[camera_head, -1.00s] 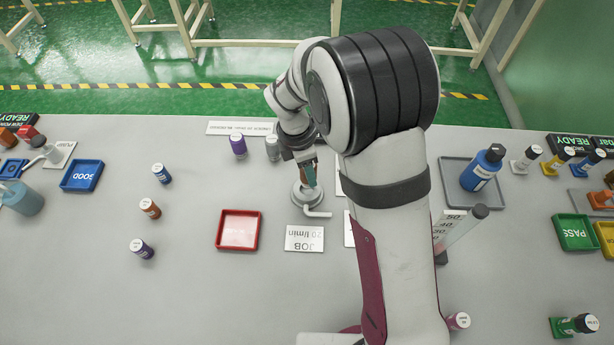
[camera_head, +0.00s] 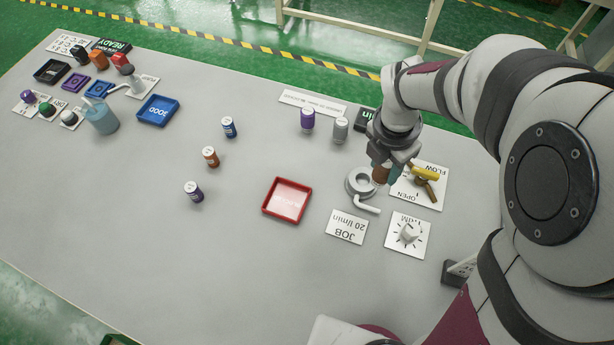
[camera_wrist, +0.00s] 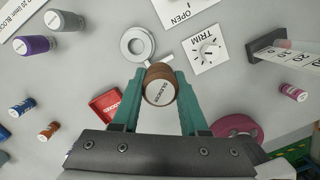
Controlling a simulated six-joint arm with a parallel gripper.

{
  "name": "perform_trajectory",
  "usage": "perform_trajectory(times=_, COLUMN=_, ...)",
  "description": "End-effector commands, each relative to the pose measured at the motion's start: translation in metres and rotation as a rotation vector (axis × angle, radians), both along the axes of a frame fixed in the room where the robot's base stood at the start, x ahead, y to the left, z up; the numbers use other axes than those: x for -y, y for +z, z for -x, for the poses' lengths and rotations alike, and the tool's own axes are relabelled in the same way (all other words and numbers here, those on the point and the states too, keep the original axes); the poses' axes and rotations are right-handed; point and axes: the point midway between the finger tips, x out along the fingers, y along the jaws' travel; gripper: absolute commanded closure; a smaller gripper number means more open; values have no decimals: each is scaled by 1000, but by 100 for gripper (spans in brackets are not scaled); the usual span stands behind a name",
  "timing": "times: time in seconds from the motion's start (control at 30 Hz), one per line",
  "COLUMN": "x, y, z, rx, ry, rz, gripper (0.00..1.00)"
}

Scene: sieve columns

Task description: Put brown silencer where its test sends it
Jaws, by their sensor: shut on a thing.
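The brown silencer (camera_wrist: 160,84) is a short brown cylinder with a pale, lettered end; it also shows in the head view (camera_head: 381,174). My gripper (camera_wrist: 158,80) is shut on it, with a teal finger on each side. In the head view my gripper (camera_head: 385,172) holds it just right of the grey ring fixture (camera_head: 352,184). In the wrist view the ring fixture (camera_wrist: 126,45) is uncovered, with an empty-looking centre. A red tray (camera_head: 266,206) and a blue tray (camera_head: 141,114) lie to the left, both empty.
Several small bottles stand left. The table's front left is clear.

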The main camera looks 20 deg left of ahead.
Motion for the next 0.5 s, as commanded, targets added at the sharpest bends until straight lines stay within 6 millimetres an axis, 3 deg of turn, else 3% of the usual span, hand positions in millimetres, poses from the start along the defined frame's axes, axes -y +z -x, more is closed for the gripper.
perform_trajectory(times=0.1, x=-38, y=0, z=17, rx=4, ry=306, rz=0, gripper=100)
perform_trajectory(times=0.2, x=-59, y=0, z=27, rx=9, ry=491, rz=2, gripper=100)
perform_trajectory(times=0.37, x=-87, y=-12, z=38, rx=9, ry=595, rz=6, gripper=100)
perform_trajectory(times=0.5, x=-129, y=-39, z=49, rx=9, ry=595, rz=6, gripper=100)
